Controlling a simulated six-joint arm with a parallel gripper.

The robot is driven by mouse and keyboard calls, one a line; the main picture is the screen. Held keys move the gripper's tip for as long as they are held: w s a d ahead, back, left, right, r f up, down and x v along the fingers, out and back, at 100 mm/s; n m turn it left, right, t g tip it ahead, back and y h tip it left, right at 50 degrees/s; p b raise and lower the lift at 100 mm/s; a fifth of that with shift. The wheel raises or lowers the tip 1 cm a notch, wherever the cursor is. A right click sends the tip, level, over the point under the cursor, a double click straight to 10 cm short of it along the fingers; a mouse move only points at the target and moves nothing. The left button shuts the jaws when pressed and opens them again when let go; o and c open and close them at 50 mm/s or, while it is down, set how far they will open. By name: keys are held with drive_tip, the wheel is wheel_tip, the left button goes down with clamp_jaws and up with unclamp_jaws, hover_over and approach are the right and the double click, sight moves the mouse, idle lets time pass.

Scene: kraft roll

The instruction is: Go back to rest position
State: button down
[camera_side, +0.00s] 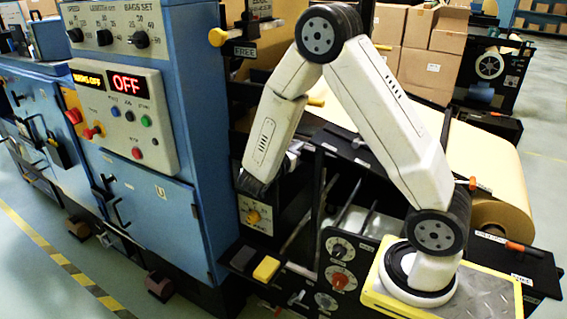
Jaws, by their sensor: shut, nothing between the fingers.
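My gripper (289,162) is at the lower end of my folded arm, beside the blue machine and over the dark frame near the paper. It is small and partly hidden behind the forearm and wrist. It is shut and I see nothing held in it. My elbow is raised high and the forearm slopes down to the left.
The blue machine (200,130) stands close on the left, its display (125,84) reading OFF. The kraft roll (490,175) lies behind my arm. A dial panel (340,265) and a yellow block (266,268) are in front. Cardboard boxes (430,65) stand at the back.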

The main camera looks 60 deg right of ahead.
drive_tip(key=s+a+f+m+g+y, duration=0.3)
drive_tip(key=s+a+f+m+y, duration=0.3)
drive_tip(key=s+a+m+y, duration=0.3)
drive_tip(key=w+a+m+t+y, duration=0.2)
drive_tip(key=a+m+t+y, duration=0.4)
drive_tip(key=a, duration=0.4)
drive_tip(key=shift+w+a+r+m+y, duration=0.3)
drive_tip(key=shift+m+y, duration=0.3)
drive_tip(key=shift+y, duration=0.8)
